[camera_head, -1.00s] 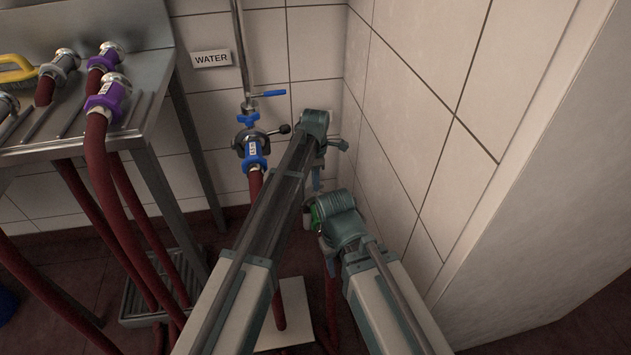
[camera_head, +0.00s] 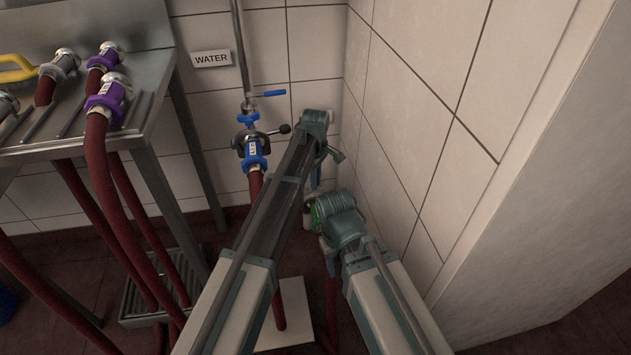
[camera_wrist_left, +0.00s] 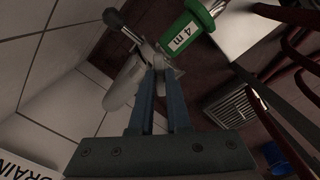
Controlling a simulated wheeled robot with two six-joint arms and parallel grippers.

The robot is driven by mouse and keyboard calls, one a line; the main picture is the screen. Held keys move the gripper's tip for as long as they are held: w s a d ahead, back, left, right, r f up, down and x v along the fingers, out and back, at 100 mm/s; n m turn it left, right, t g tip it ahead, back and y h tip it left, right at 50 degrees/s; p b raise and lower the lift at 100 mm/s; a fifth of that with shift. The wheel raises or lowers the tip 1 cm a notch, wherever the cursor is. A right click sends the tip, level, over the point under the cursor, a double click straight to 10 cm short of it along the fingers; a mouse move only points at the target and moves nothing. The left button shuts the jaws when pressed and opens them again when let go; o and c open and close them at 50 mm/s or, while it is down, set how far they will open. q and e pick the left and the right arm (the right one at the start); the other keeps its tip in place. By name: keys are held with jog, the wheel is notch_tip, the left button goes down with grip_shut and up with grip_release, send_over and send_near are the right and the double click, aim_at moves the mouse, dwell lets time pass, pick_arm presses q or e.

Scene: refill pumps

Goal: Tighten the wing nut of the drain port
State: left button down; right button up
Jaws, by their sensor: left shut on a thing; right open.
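My left gripper (camera_wrist_left: 158,72) is shut on the wing nut (camera_wrist_left: 171,71) at the drain port's clamp (camera_wrist_left: 142,62); the fingers hide much of the nut. The drain port is hidden there by my arms.
A water outlet (camera_head: 250,145) with a blue fitting and red hose is on the back wall, left of my arms. A steel rack (camera_head: 70,130) with several hose ends stands at the left. The tiled wall (camera_head: 410,150) is close on the right. A floor grate (camera_head: 150,295) lies below.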

pick_arm(q)
jog(key=m, duration=1.4)
jog(key=shift+m, duration=0.3)
jog(key=m, duration=0.5)
jog(key=shift+m, duration=0.3)
jog(key=m, duration=0.4)
jog(key=shift+m, duration=0.6)
jog(key=c, duration=0.9)
grip_release()
